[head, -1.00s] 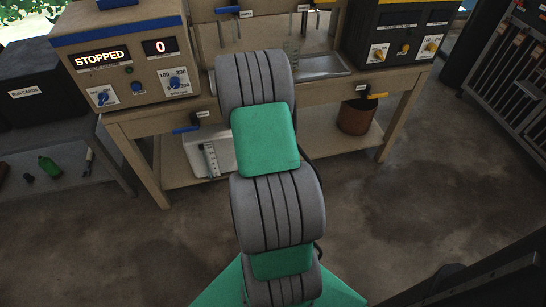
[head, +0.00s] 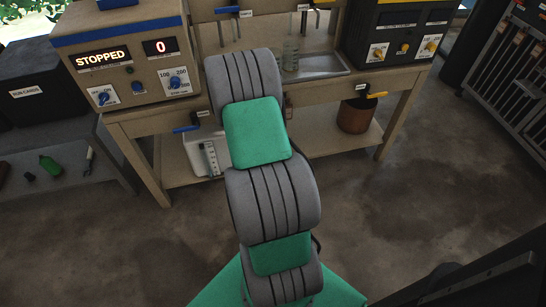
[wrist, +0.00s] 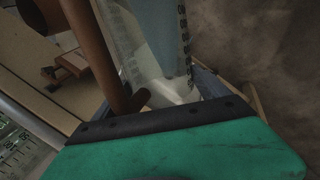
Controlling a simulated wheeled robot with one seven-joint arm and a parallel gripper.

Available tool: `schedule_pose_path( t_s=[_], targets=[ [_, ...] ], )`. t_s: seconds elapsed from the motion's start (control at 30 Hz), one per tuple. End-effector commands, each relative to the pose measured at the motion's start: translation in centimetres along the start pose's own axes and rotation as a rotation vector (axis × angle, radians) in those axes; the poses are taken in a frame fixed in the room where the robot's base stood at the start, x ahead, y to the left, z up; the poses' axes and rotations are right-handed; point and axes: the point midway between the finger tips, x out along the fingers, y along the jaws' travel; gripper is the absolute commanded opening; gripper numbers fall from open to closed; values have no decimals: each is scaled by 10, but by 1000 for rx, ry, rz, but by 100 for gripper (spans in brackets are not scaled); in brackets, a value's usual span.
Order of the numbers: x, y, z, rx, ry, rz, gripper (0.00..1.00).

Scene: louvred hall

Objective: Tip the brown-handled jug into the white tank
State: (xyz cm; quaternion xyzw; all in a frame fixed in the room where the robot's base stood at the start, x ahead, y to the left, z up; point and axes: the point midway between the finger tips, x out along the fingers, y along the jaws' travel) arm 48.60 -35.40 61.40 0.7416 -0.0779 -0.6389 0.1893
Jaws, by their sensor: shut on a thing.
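The white tank (head: 196,158) stands on the bench's lower shelf in the head view, with a graduated strip on its front; my arm hides its right part. In the wrist view, the clear jug (wrist: 118,35) with dark markings is close in front of my gripper (wrist: 160,120). Its brown handle (wrist: 88,50) runs down to the gripper's dark edge. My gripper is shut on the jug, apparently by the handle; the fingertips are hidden. A pale white patch shows low in the jug area; I cannot tell what it is. My arm hides the gripper in the head view.
The wooden bench (head: 330,95) carries control boxes at left (head: 130,62) and right (head: 400,38). A metal tray (head: 325,65) with a glass vessel (head: 291,53) lies between them. A brown bucket (head: 355,117) sits on the lower shelf's right.

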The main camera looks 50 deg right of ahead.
Motion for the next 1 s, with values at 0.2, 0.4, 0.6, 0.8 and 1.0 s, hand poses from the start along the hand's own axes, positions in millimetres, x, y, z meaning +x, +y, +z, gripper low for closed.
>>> schedule_pose_path(
  t_s=[0.2,0.4,0.6,0.8,1.0],
  targets=[
    [0,0,-1,0,1,1,12],
    [-3,0,-15,-48,-99,1,12],
    [-3,1,-23,-89,-210,1,12],
    [-2,1,-22,-88,-212,1,12],
    [-2,1,-22,-88,-211,1,12]
  ],
)
